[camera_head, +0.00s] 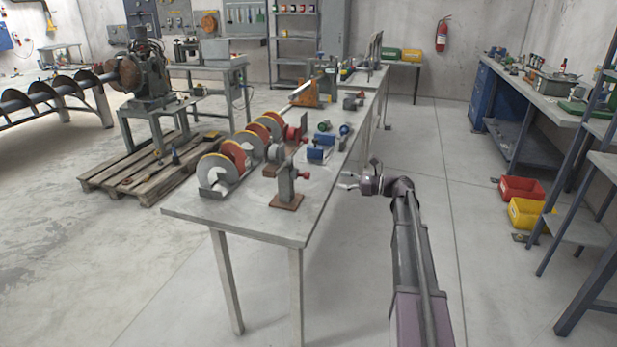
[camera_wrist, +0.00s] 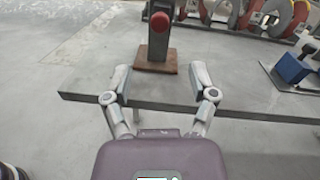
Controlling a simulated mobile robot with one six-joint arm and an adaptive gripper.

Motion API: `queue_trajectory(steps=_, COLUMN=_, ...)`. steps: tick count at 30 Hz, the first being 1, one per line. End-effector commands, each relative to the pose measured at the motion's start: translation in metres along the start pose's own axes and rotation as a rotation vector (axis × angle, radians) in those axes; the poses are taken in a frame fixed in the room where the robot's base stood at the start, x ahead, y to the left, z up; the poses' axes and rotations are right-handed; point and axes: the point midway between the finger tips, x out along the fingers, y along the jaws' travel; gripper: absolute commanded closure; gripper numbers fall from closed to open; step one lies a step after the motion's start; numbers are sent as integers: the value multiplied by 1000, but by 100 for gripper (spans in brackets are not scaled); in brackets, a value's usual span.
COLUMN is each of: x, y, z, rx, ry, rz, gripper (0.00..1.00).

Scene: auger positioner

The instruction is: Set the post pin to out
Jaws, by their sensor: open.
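A grey upright post (camera_head: 286,186) stands on a brown square base (camera_head: 286,202) near the front end of the long workbench. A red knob (camera_head: 304,175) sticks out from the post's right side; I take this for the post pin. In the wrist view the red knob (camera_wrist: 159,22) faces me on the post (camera_wrist: 157,45), above the brown base (camera_wrist: 155,61). My gripper (camera_head: 347,182) is beside the bench's right edge, to the right of the post. In the wrist view its two fingers (camera_wrist: 158,78) are spread apart with nothing between them, short of the post and its knob.
An auger with red and grey flights (camera_head: 245,150) lies along the bench (camera_head: 240,222) behind the post. A blue clamp block (camera_head: 320,150) sits further back on the bench, and also shows in the wrist view (camera_wrist: 293,67).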

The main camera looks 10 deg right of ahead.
Motion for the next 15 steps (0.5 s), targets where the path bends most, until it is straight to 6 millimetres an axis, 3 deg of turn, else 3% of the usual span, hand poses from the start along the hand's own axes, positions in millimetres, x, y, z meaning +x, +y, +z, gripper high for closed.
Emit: queue_trajectory(steps=15, x=78, y=0, z=0, rx=0, ry=0, rz=2, gripper=26)
